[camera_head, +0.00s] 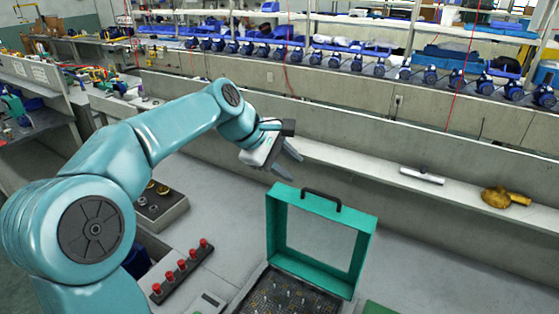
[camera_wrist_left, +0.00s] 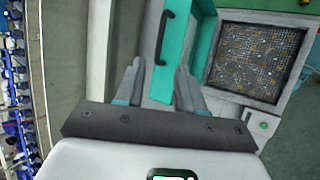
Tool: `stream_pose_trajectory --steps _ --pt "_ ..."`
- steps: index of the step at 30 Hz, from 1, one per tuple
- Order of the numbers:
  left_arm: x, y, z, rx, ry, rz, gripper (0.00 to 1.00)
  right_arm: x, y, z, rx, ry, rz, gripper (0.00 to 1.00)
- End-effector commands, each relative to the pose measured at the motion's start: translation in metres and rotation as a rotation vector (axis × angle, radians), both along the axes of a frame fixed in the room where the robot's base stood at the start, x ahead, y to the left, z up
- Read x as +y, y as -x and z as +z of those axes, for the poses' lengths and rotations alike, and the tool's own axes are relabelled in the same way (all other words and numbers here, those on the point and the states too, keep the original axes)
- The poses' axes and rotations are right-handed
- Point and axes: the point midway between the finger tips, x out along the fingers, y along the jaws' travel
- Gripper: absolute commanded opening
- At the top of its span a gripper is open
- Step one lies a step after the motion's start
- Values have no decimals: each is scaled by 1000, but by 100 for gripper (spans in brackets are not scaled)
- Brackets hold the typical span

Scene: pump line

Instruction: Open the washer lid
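The washer lid (camera_head: 364,238) is a teal frame with a clear opening and a black handle (camera_head: 320,197) on its top edge. It stands upright, open, at the back of the washer (camera_head: 262,272), whose mesh-floored basin is uncovered. The washer basin (camera_wrist_left: 258,60) and the lid handle (camera_wrist_left: 163,38) also show in the left wrist view. My left gripper (camera_head: 298,167) is above and just left of the handle in the head view. Its two fingers are apart with nothing between them, and it appears clear of the handle. My right gripper is in neither view.
A strip of red-topped pegs (camera_head: 181,270) and a tray with round parts (camera_head: 160,208) lie left of the washer. A shelf behind holds a white cylinder (camera_head: 422,175) and a yellow-brown part (camera_head: 505,197). The bench right of the lid is mostly clear.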

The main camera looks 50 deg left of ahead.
Motion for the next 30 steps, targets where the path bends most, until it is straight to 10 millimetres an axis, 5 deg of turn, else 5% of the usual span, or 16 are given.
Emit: stream_pose_trajectory --steps 8,30 --pt "7 18 24 -2 0 1 38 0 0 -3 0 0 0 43" --pt "6 19 24 -1 0 0 38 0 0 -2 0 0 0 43"
